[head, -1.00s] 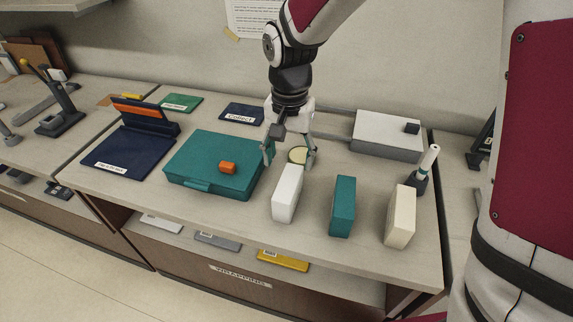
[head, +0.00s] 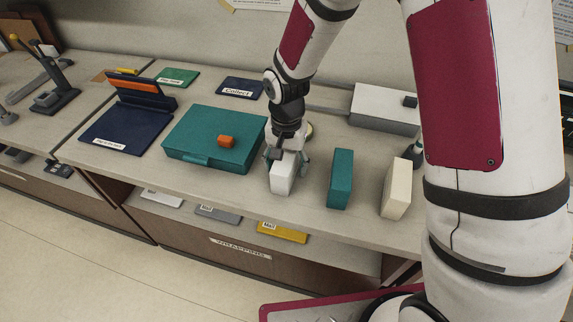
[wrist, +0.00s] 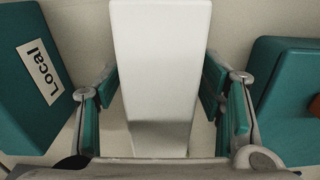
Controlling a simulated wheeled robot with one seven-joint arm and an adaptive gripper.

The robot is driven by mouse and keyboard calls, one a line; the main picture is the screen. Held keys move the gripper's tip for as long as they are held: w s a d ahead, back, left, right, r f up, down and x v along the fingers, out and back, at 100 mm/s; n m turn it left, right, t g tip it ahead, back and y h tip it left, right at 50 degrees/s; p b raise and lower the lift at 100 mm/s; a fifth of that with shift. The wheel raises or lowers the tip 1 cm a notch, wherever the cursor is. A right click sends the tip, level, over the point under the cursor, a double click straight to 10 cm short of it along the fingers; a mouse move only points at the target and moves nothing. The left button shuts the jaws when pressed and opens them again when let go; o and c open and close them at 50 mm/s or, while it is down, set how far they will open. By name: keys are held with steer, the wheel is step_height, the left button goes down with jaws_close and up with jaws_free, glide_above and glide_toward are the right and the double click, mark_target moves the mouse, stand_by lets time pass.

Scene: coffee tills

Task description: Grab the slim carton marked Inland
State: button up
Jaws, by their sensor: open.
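Three slim cartons stand upright near the counter's front edge: a white one (head: 281,183), a teal one (head: 340,178) and a cream one (head: 396,188). No Inland mark can be read on any of them. My gripper (head: 287,163) is open and lowered over the white carton, with a finger on each side. In the wrist view the white carton (wrist: 160,60) lies between the teal-padded fingers, with gaps on both sides. The teal carton (wrist: 30,110) is at the left there and carries a "Local" label. The white carton's label side is hidden.
A flat teal case (head: 195,150) with an orange block (head: 226,141) on it lies just left of the white carton. A grey-white box (head: 385,110) stands at the back right. Trays (head: 283,232) sit on the shelf below. The bare counter gap beside the teal carton is narrow.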

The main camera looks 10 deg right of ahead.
steer(key=shift+f, duration=0.55)
steer(key=c, duration=1.2)
steer(key=shift+c, duration=0.6)
steer(key=shift+r, duration=0.15)
